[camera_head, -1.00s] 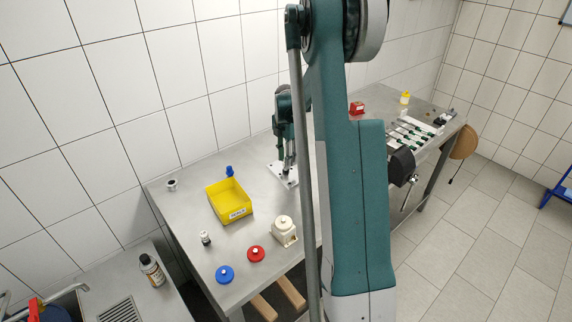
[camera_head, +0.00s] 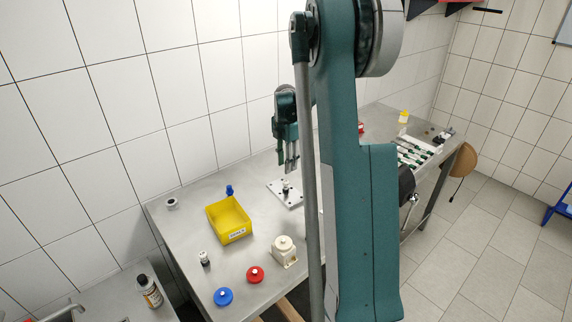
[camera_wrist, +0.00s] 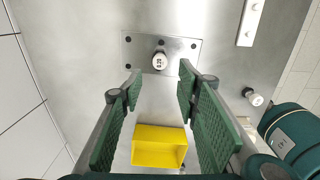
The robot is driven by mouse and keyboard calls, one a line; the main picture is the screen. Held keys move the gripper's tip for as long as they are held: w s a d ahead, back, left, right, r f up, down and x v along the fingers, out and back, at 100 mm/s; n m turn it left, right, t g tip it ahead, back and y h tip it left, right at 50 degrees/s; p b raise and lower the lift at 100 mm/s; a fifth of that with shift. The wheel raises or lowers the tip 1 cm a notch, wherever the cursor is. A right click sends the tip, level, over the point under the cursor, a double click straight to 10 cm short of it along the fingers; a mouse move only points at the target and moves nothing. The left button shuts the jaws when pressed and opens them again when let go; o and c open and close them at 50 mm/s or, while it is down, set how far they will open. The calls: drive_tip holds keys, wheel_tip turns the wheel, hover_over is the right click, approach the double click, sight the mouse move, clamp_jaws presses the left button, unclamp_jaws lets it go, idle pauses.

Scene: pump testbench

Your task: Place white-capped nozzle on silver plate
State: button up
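The silver plate (camera_head: 275,186) lies flat on the metal table and has dark holes near its corners. A small nozzle (camera_head: 286,188) stands upright near the plate's middle. In the wrist view the nozzle (camera_wrist: 159,61) shows a white cap from above, and the plate (camera_wrist: 187,46) is bare around it. My gripper (camera_head: 290,168) hangs above the plate, apart from the nozzle. In the wrist view my gripper (camera_wrist: 160,72) is open, with its green-padded fingers wide apart and nothing between them.
A yellow bin (camera_head: 213,222) stands left of the plate. A white-topped piece (camera_wrist: 253,97) lies at right in the wrist view. My arm hides the table's middle.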

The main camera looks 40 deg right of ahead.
idle(0.3)
drive_tip(key=s+a+r+m+t, duration=0.1)
drive_tip(key=s+a+r+m, duration=0.3)
drive_tip(key=a, duration=0.5)
drive_tip(key=s+a+r+m+t+h, duration=0.1)
drive_tip(key=s+a+r+m, duration=0.15)
drive_tip(key=a+r, duration=0.5)
drive_tip(key=s+a+r+m+t, duration=0.15)
drive_tip(key=s+a+r, duration=0.35)
drive_tip(key=a, duration=0.5)
drive_tip(key=s+a+f+m+t+y, duration=0.1)
drive_tip(key=s+a+f+m+t, duration=0.1)
drive_tip(key=s+a+m, duration=0.8)
drive_tip(key=s+a+t, duration=0.1)
drive_tip(key=s+a, duration=0.6)
drive_tip(key=s, duration=0.3)
drive_tip(key=shift+a+t, duration=0.3)
drive_tip(key=shift+t, duration=0.05)
